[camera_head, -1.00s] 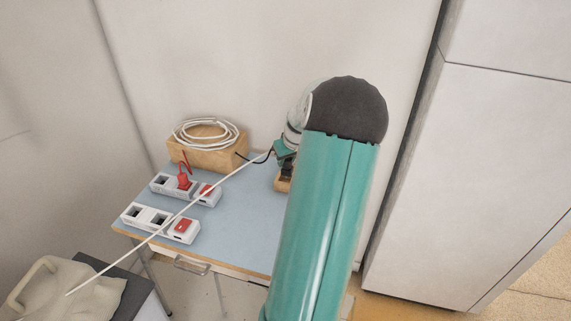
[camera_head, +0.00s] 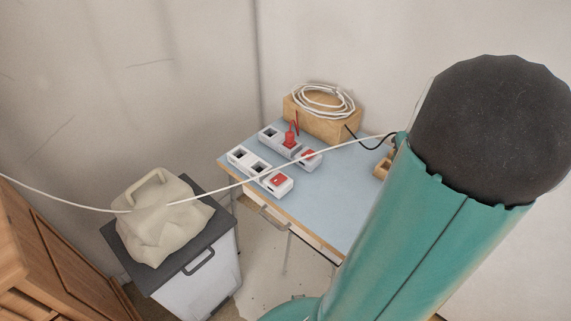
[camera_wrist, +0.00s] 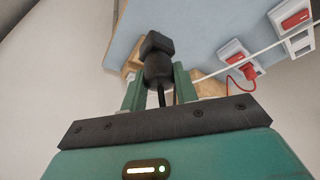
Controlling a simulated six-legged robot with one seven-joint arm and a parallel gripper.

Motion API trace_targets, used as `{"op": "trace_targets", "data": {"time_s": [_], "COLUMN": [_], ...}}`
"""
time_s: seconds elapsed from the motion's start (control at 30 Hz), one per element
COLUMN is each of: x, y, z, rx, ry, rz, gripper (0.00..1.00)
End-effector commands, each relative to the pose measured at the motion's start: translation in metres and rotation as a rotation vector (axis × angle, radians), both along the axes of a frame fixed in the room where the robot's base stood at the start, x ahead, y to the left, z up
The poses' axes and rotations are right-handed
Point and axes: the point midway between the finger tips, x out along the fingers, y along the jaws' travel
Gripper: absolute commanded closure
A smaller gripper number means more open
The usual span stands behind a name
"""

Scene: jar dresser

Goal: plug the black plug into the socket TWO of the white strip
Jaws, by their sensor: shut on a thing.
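My gripper (camera_wrist: 157,84) is shut on the black plug (camera_wrist: 158,48), whose block-shaped head points away from the wrist camera, with its cord trailing back between the fingers. The white strip (camera_head: 249,161) lies at the front of the blue tabletop. It has dark, empty-looking sockets and a red switch at its right end. No socket numbers are readable. A second, greyer strip (camera_head: 273,136) lies behind it, with a red plug (camera_head: 291,138) in its middle and a red switch.
A wooden block (camera_head: 346,123) bearing a coiled white cable (camera_head: 322,100) stands at the table's back. A thin white line crosses the head view in front of the strips. A bin (camera_head: 200,272) with a beige bag (camera_head: 160,222) stands left.

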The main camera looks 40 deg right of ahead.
Motion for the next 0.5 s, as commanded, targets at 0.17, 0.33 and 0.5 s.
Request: {"op": "trace_targets", "data": {"time_s": [0.17, 0.33, 0.5], "x": [0.049, 0.112, 0.165], "y": [0.03, 0.085, 0.15], "z": [-0.001, -0.002, -0.001], "rx": [0.006, 0.01, 0.009], "ry": [0.014, 0.03, 0.033], "rz": [0.215, 0.55, 0.899], "gripper": [0.94, 0.94, 0.94]}}
